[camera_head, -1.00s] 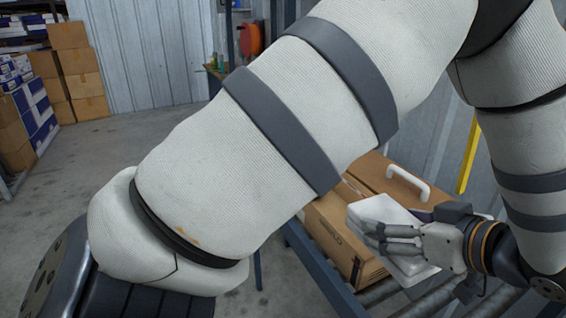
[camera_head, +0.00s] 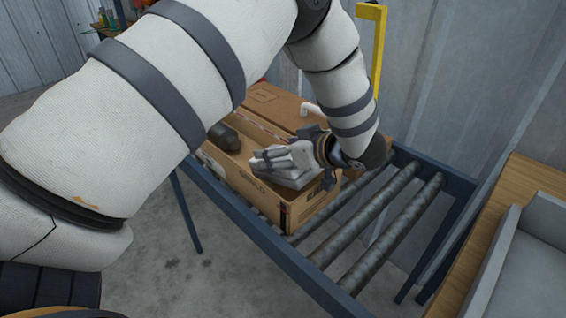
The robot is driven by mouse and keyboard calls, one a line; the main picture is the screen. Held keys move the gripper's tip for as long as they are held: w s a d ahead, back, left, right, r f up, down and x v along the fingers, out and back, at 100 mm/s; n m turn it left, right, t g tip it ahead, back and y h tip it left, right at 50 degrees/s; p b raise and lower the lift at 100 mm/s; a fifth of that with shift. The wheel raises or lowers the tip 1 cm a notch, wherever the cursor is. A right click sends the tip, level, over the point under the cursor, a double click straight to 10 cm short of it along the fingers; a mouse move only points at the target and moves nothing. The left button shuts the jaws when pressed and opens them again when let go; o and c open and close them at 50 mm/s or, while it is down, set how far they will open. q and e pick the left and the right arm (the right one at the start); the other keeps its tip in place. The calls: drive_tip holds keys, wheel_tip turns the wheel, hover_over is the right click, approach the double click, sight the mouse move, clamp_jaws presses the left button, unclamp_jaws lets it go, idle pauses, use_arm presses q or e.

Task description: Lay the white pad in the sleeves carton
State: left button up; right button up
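The white pad (camera_head: 290,182) is in my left gripper (camera_head: 268,163), whose fingers close over its edge. Gripper and pad are over the right part of a brown carton (camera_head: 245,184) with dark lettering on its front. The carton stands on a roller conveyor. I cannot tell whether the pad touches the carton or hangs just above it. A dark rounded object (camera_head: 226,138) shows at the carton's left part. My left arm hides some of the carton's left end. My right gripper is not in view.
Another brown carton (camera_head: 265,97) stands behind, with a white handle-like piece (camera_head: 312,109) near it. Bare rollers (camera_head: 385,230) lie to the right. A yellow post (camera_head: 380,50) rises behind. A wooden bench (camera_head: 480,255) with a grey tray (camera_head: 505,250) is at the right.

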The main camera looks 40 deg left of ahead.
sight(292, 178)
use_arm(q)
drive_tip(key=f, duration=0.1)
drive_tip(key=f+b, duration=0.1)
drive_tip(key=f, duration=0.2)
drive_tip(key=shift+a+f, duration=0.25)
drive_tip(key=shift+f, duration=0.15)
clamp_jaws()
drive_tip(key=shift+d+r, duration=0.1)
drive_tip(key=shift+r, duration=0.2)
drive_tip(key=o, duration=1.2)
unclamp_jaws()
drive_tip(key=shift+w, duration=0.1)
drive_tip(key=shift+r, duration=0.1)
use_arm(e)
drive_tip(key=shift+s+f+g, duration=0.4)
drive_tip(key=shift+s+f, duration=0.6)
use_arm(q)
drive_tip(key=v, duration=1.2)
